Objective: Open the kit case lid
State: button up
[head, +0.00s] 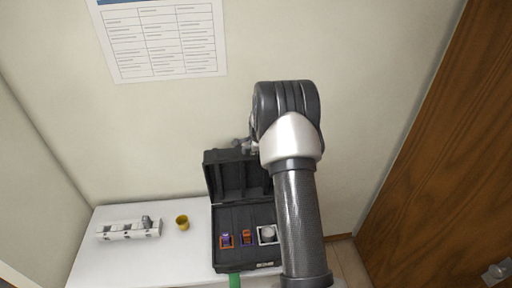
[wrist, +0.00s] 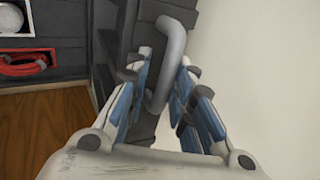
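The black kit case (head: 217,262) stands on the white table with its lid (head: 231,178) raised, about upright, near the wall. Its inside is in view. My gripper (head: 243,146) is at the lid's top edge in the head view, partly hidden by my arm. In the wrist view a grey bar handle (wrist: 168,62) on the lid lies between the two blue-padded fingers of my gripper (wrist: 165,68). The fingers are apart, one on each side of the handle. Whether both press on it I cannot tell.
The case holds a purple item (head: 227,240), an orange-red item (head: 246,237) and a round white item (head: 268,234). A yellow cup (head: 182,222) and a white rack (head: 128,231) stand to the left on the table (head: 88,263). A wooden door (head: 440,165) is at right.

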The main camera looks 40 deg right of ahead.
jog(key=v, duration=1.1)
jog(key=shift+r, duration=0.35)
